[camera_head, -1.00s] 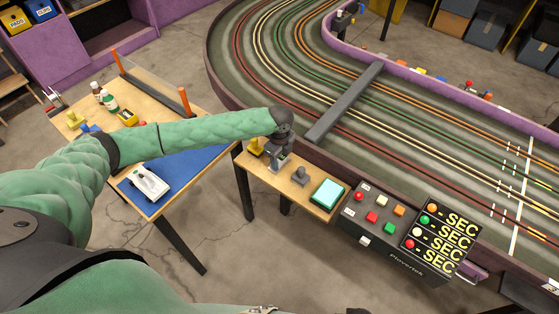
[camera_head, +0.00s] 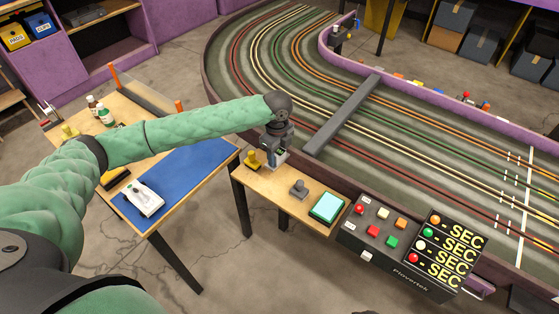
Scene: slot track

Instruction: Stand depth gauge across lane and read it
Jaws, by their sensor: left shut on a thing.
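My left gripper (camera_head: 272,154) points down over the left part of the small wooden shelf (camera_head: 276,186). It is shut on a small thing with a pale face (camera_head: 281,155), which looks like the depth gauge. The fingers hide much of it, and I cannot tell whether it clears the shelf. The slot track (camera_head: 400,140) with its coloured lanes lies just beyond, behind a dark raised edge. My right gripper is not in view.
A dark grey bridge (camera_head: 343,115) spans the lanes. A yellow controller (camera_head: 252,161), a grey controller (camera_head: 299,189) and a teal-topped box (camera_head: 327,207) stand on the shelf. A button box (camera_head: 376,229) and a timer display (camera_head: 445,247) are to the right. A white car (camera_head: 143,198) sits on a blue mat (camera_head: 190,170).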

